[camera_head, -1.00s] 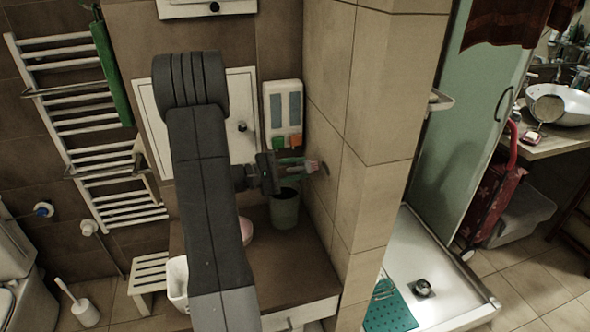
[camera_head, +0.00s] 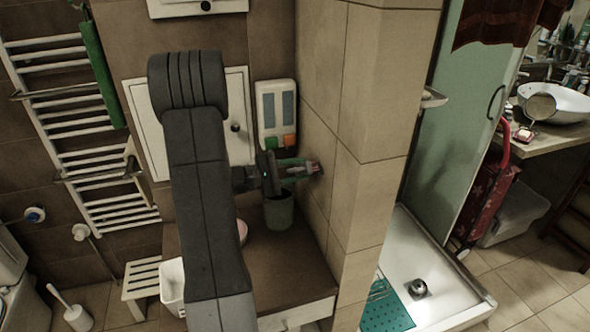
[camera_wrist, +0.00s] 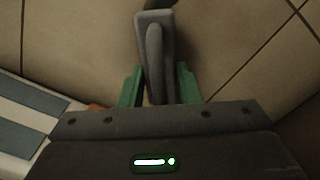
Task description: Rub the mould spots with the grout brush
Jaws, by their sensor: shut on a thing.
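My gripper (camera_head: 299,169) is shut on the grout brush, its green fingers on both sides of the handle. In the wrist view the grey brush (camera_wrist: 155,50) stands between the fingers and points away from my gripper (camera_wrist: 158,88) toward the tiled wall. In the head view the brush's small pale and reddish end (camera_head: 315,167) is at the side face of the tiled wall (camera_head: 335,120); I cannot tell whether it touches. A dark patch (camera_wrist: 188,14) lies on the tiles beside the brush's far end, possibly mould or shadow. No other mould spot is clear.
A white dispenser (camera_head: 276,108) hangs left of the corner. A grey-green cup (camera_head: 279,212) stands below my gripper on the brown counter (camera_head: 285,265). A white cabinet door (camera_head: 238,110) and towel radiator (camera_head: 80,150) are further left. The shower tray (camera_head: 440,280) lies right of the wall.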

